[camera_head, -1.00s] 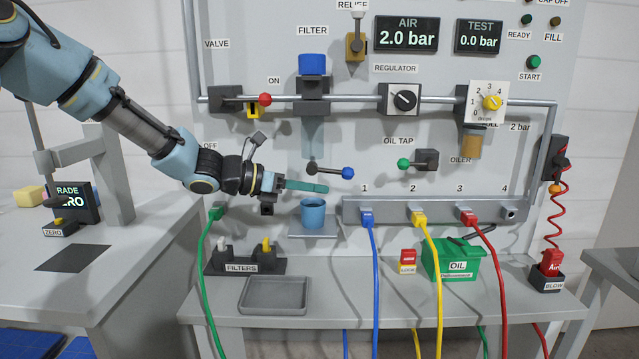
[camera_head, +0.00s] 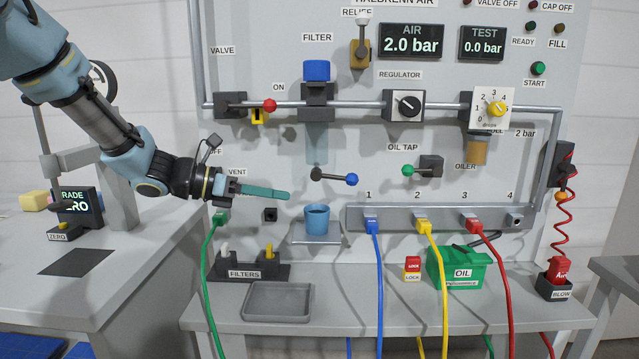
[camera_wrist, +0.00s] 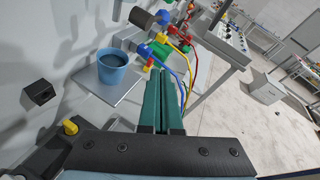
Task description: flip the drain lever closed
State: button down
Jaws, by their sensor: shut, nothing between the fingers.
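The drain lever is a dark arm with a blue ball knob (camera_head: 351,180), mounted on the panel under the filter (camera_head: 316,95). Its arm runs from a dark pivot on the left to the knob on the right, nearly level and dipping slightly. My gripper (camera_head: 288,195) has long green fingers, closed together and empty. Their tips point right, left of and a little below the lever's pivot, apart from it in the picture.
A blue cup (camera_head: 317,218) stands on a small shelf below the lever; it also shows in the wrist view (camera_wrist: 112,67). A manifold (camera_head: 394,216) with coloured hoses lies to the right.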

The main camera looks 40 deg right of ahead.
jog(key=shift+s+p, duration=0.15)
jog(key=shift+p, duration=0.3)
jog(key=p, duration=0.6)
send_near(347, 178)
jog(key=s+d+f, duration=0.2)
jog(key=d+f, duration=0.2)
jog(key=d, duration=0.1)
jog(key=shift+s+d+r, duration=0.1)
jog(key=shift+s+d, duration=0.1)
jog(key=shift+d, duration=0.1)
jog(key=shift+s+d+r+h+b, duration=0.15)
jog(key=shift+r+h+b, duration=0.25)
jog(key=shift+b, duration=0.5)
jog(key=shift+w+d+r+h+b, duration=0.1)
jog(key=shift+d+r+h+b, duration=0.3)
jog(key=shift+b, duration=0.45)
